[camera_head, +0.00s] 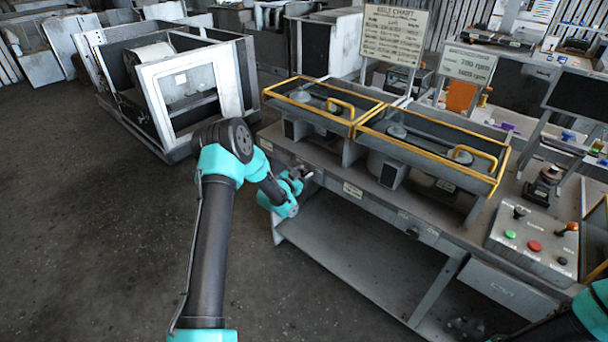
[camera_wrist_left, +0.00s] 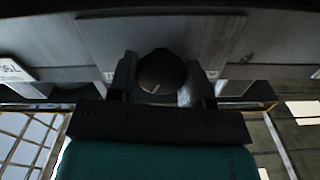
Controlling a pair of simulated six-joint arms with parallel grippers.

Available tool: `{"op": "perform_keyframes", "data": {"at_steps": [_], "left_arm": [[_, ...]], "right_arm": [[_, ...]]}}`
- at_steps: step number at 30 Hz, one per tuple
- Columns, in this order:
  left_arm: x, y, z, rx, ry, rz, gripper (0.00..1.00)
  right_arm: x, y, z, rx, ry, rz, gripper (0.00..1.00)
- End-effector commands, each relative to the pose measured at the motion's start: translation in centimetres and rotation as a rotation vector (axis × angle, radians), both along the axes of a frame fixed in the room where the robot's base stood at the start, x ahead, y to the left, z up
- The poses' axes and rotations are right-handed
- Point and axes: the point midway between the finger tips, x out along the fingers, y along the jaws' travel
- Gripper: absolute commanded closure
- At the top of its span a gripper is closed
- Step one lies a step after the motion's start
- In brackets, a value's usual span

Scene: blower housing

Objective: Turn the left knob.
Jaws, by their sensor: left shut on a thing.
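My left gripper (camera_head: 300,177) is at the front face of the grey workbench, at its left part, below the left yellow-framed guard. In the left wrist view my left gripper (camera_wrist_left: 158,88) has its two fingers on either side of a dark round knob (camera_wrist_left: 160,70), shut on it. The knob has a small light mark on its face. In the head view the knob is hidden by the gripper. Only part of my right arm (camera_head: 585,315) shows at the bottom right; its gripper is not in view.
Two yellow-framed guards (camera_head: 322,100) (camera_head: 435,145) with handles stand on the bench. A control panel (camera_head: 535,245) with buttons and levers is at the right. White labels (camera_head: 352,189) sit on the bench front. The floor at left is clear.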

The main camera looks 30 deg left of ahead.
Motion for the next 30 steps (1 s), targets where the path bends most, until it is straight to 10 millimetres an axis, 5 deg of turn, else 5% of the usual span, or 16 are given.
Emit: {"op": "perform_keyframes", "data": {"at_steps": [15, 28, 29, 30], "left_arm": [[0.01, 0.16, -0.01, -0.376, 0.07, 0.0, 0.78], [0.01, 0.17, -0.02, -0.426, 0.08, 0.0, 0.78], [0.01, 0.18, -0.01, -0.426, 0.08, 0.0, 0.52], [0.01, 0.17, -0.02, -0.426, 0.08, 0.0, 0.48]], "right_arm": [[0.0, 0.0, 0.0, 0.0, 0.0, 0.0, 0.57], [0.0, 0.0, 0.0, 0.0, 0.0, 0.0, 0.57], [0.0, 0.0, 0.0, 0.0, 0.0, 0.0, 0.57], [0.0, 0.0, 0.0, 0.0, 0.0, 0.0, 0.57]]}}
